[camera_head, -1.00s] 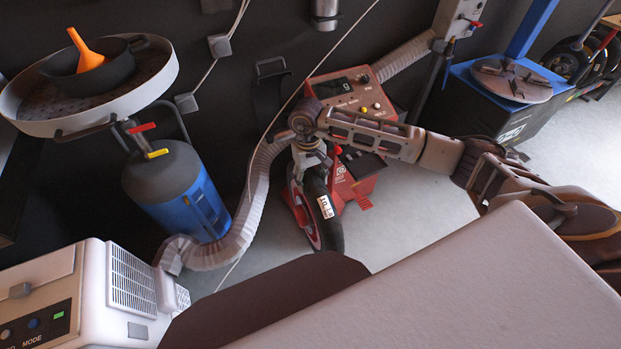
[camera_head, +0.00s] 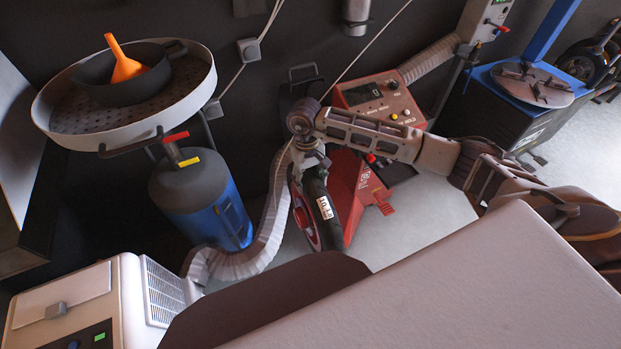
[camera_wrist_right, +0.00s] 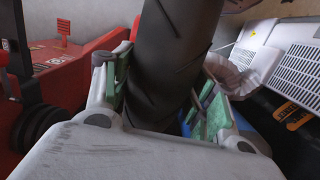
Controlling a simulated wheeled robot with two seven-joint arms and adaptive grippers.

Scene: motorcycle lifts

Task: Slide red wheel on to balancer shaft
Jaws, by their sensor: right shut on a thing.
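The red wheel, a black tyre (camera_head: 322,205) on a red rim (camera_head: 303,219), hangs upright in the head view, in front of the red wheel balancer (camera_head: 372,100). My right gripper (camera_head: 313,165) is shut on the top of the tyre. In the right wrist view, the fingers (camera_wrist_right: 160,85) with green pads sit on both sides of the tyre (camera_wrist_right: 172,60). A dark round stepped part (camera_wrist_right: 42,128) of the balancer shows left of the gripper there, apart from the tyre. I cannot clearly make out the balancer shaft in the head view. My left gripper is not in view.
A blue oil drainer (camera_head: 205,190) with a wide tray (camera_head: 185,110) stands left. A white unit (camera_head: 120,290) is at lower left. A blue-and-black machine (camera_head: 500,105) stands right. Grey floor shows right of the balancer.

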